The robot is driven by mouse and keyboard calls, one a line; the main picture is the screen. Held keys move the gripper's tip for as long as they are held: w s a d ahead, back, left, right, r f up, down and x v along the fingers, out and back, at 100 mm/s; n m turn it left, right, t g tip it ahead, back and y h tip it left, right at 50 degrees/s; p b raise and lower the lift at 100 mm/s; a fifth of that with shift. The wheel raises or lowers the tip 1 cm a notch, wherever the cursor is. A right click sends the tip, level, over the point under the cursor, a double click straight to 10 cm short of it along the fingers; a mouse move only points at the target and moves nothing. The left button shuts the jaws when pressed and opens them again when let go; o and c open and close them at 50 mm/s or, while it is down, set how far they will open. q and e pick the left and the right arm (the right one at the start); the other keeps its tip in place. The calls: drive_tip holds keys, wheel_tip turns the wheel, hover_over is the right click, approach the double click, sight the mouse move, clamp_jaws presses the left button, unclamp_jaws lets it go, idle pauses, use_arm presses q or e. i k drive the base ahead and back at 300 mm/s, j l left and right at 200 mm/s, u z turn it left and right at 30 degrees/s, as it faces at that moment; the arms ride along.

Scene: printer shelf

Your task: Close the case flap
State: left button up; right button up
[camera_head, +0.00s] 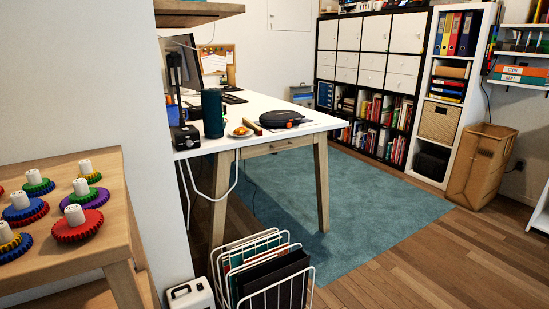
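Neither of my grippers is in view. A dark, rounded, flat case-like object (280,118) with an orange spot lies on the white desk (285,104), near its front right corner. It may be the case, but it is too small to tell whether a flap on it is open or shut. A white box (189,295) with a black handle on top stands on the floor at the bottom, cut off by the frame edge. No open flap can be made out on it.
A wooden table (60,253) with colourful gears stands at the left. A white wire rack (262,265) with folders stands on the floor before the desk. A dark bottle (212,114) and a plate of food (240,132) are on the desk.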

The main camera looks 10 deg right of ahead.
sight(295, 89)
drive_tip(key=i+l+z, duration=1.25)
drive_tip(key=i+z, duration=0.3)
drive_tip(key=i, duration=0.2)
drive_tip(key=i+j+u, duration=0.15)
drive_tip(key=i, duration=0.35)
drive_tip(key=i+u, duration=0.15)
drive_tip(key=i, duration=0.4)
drive_tip(key=i+l+u, duration=0.2)
drive_tip(key=i, duration=0.3)
drive_tip(key=i+u, duration=0.15)
drive_tip(key=i, duration=0.4)
drive_tip(key=i+l+u, duration=0.15)
drive_tip(key=i, duration=0.35)
drive_tip(key=i+j+u, duration=0.15)
drive_tip(key=i+u, duration=0.25)
drive_tip(key=i, duration=0.25)
drive_tip(key=i+l+u, duration=0.1)
drive_tip(key=i+u, duration=0.3)
drive_tip(key=i, duration=0.3)
drive_tip(key=i+l+u, duration=0.4)
drive_tip(key=i, duration=0.25)
drive_tip(key=i+j, duration=0.15)
drive_tip(key=i, duration=0.45)
drive_tip(key=i+j+z, duration=0.1)
drive_tip(key=i, duration=0.45)
